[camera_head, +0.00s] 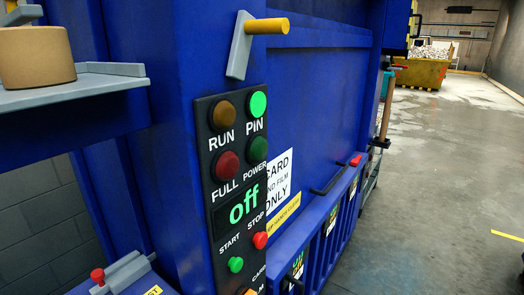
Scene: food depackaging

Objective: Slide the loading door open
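A large blue machine fills the left and middle of the head view. The broad blue panel (325,95) right of its control panel looks like the loading door; it appears closed, but its edges are partly hidden. A black bar handle (331,178) sits low on this side, near a white "card and film only" sign (279,188). A grey lever with a yellow grip (268,26) is mounted above the control panel. My gripper is not in view.
The black control panel (238,190) reads "off", with its green PIN lamp lit. A grey shelf (90,88) at left carries a brown roll (36,57). Open concrete floor (440,190) lies to the right. A yellow skip (420,74) stands at the back.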

